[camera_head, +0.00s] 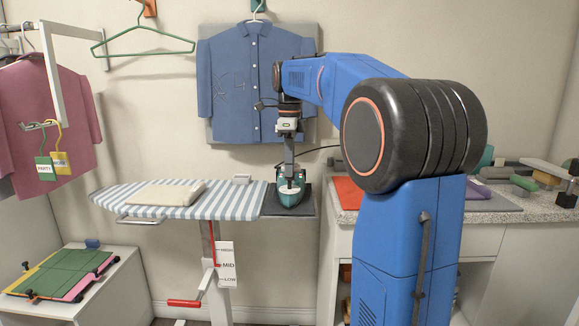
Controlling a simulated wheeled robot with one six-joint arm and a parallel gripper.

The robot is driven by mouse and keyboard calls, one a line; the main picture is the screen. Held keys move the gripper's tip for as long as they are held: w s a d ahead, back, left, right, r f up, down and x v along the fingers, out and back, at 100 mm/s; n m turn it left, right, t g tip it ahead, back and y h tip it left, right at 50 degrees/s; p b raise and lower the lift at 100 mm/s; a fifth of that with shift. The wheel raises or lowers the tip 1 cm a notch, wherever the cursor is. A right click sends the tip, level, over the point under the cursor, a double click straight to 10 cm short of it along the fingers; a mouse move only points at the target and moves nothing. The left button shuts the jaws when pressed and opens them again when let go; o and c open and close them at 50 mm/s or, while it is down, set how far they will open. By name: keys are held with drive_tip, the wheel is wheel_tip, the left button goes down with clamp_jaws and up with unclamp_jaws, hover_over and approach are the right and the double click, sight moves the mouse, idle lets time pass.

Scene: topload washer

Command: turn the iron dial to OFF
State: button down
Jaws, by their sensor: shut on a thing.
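A teal and white iron (284,194) rests on a dark pad (270,208) at the right end of the striped ironing board. My gripper (289,179) points straight down onto the top of the iron and touches it. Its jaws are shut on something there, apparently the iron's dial. The dial itself is hidden by the gripper and too small to make out, so its setting cannot be read.
A blue shirt (243,85) hangs on the wall behind my arm. A cluttered counter (480,214) stands at right. A dark cord runs behind the iron.

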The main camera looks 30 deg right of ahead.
drive_tip(key=n, duration=0.5)
drive_tip(key=shift+n, duration=0.3)
drive_tip(key=n, duration=0.9)
drive_tip(key=shift+n, duration=0.4)
drive_tip(key=n, duration=0.4)
drive_tip(key=shift+n, duration=0.3)
drive_tip(key=n, duration=0.4)
drive_tip(key=shift+n, duration=0.3)
drive_tip(key=n, duration=1)
drive_tip(key=shift+n, duration=2.7)
